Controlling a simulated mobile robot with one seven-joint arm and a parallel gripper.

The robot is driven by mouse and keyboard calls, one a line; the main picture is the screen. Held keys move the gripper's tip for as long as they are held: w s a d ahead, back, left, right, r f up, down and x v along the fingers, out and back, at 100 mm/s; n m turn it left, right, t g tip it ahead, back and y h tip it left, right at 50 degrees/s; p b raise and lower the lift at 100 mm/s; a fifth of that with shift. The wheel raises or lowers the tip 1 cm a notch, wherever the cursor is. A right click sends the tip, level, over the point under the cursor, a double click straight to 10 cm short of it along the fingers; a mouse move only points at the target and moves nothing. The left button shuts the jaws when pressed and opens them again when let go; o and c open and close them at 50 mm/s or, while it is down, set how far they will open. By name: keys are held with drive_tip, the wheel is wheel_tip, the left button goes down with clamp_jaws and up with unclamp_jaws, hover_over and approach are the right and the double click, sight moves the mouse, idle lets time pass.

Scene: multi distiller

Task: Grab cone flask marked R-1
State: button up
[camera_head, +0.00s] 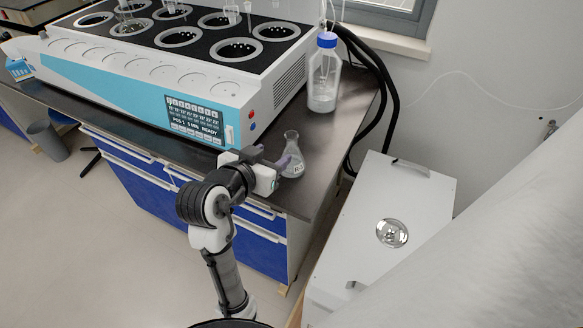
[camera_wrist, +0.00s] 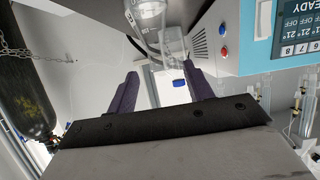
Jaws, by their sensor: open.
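A clear cone flask (camera_head: 292,158) stands upright on the dark bench top near its right front corner. Its label starts with "R-"; I cannot read the last character surely. My gripper (camera_head: 281,162) is at the flask's left side, with a purple finger close against it in the head view. In the wrist view, which is upside down, my gripper (camera_wrist: 161,83) is open with its two purple fingers apart. The flask (camera_wrist: 148,10) shows at the top edge, its neck pointing down toward the gap between the fingers. I cannot tell if either finger touches it.
A bottle with a blue cap (camera_head: 325,78) stands behind the flask; its cap also shows in the wrist view (camera_wrist: 179,84). The large distiller (camera_head: 165,70) fills the bench to the left. A white cabinet (camera_head: 370,225) stands right of the bench. Black hoses (camera_head: 388,85) hang behind.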

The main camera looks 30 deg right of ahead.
sight(287, 145)
drive_tip(key=x, duration=0.6)
drive_tip(key=shift+d, duration=0.25)
drive_tip(key=p+x, duration=0.1)
drive_tip(key=x, duration=0.4)
drive_tip(key=shift+s+d, duration=0.15)
drive_tip(key=shift+c, duration=0.2)
drive_tip(key=c, duration=1)
drive_tip(key=shift+r, duration=0.15)
drive_tip(key=shift+c, duration=0.2)
wheel_tip(287, 145, up, 19)
drive_tip(key=shift+r, duration=0.25)
